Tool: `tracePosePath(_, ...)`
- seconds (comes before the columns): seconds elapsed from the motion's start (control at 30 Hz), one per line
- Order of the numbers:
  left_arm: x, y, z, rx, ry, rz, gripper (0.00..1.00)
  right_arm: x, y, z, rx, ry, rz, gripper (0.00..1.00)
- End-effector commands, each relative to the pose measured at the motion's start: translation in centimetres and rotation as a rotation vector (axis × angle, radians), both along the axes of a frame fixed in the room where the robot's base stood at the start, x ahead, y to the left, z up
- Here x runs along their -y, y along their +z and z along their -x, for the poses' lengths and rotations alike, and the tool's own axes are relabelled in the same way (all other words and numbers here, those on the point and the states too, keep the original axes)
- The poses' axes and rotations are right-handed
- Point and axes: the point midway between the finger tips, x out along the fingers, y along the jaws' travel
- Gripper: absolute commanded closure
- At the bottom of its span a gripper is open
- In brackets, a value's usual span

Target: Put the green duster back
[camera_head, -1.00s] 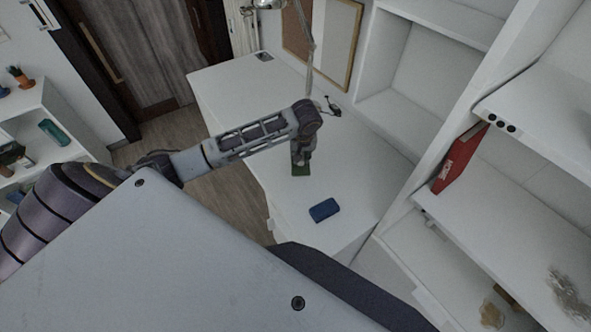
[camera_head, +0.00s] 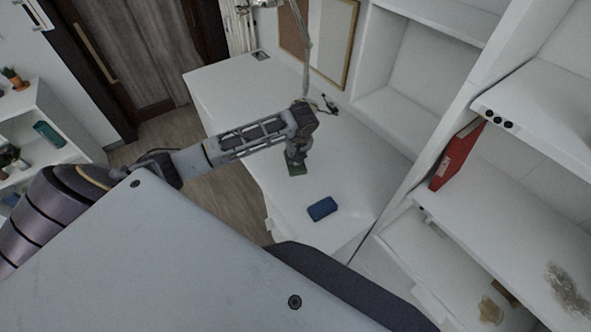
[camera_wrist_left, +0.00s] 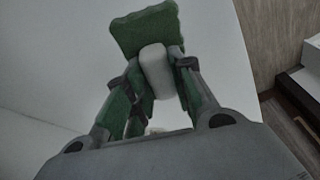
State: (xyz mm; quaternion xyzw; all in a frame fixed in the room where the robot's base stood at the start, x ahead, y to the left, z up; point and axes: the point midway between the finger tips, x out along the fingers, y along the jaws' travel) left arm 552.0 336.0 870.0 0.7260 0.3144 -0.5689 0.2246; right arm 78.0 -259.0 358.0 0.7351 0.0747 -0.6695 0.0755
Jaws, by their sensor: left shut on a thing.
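The green duster (camera_head: 297,170) is at the fingertips of my left gripper (camera_head: 296,158) above or on the white desk (camera_head: 235,95). In the left wrist view the duster (camera_wrist_left: 146,30) shows a green pad with a pale grip (camera_wrist_left: 156,72). My left gripper (camera_wrist_left: 155,85) is shut on that pale grip, its fingers on both sides. Whether the duster touches the desk is hard to tell. My right gripper is not in view.
A blue block (camera_head: 322,208) lies on the desk in front of the duster. A white shelf unit (camera_head: 400,110) stands along the right, with a red box (camera_head: 457,157) on it. A framed board (camera_head: 335,40) is at the back.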

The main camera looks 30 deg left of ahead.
Motion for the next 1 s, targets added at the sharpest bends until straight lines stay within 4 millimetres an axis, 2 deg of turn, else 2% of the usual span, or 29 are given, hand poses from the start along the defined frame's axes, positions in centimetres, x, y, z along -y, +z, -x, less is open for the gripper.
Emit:
tracePosePath(0.2, 0.0, -3.0, 0.0, -0.001, 0.001, -0.001, 1.0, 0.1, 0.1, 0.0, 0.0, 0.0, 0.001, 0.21)
tracePosePath(0.3, 0.0, -3.8, 0.0, 0.0, 0.0, 0.0, 1.0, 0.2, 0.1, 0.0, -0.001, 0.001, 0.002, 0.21)
tracePosePath(0.77, 0.0, -4.4, 0.0, -0.001, 0.0, -0.001, 1.0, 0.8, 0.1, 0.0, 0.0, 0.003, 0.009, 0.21)
tracePosePath(1.0, 0.0, -6.7, 0.1, -0.002, 0.001, -0.001, 1.0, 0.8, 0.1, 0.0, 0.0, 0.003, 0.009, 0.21)
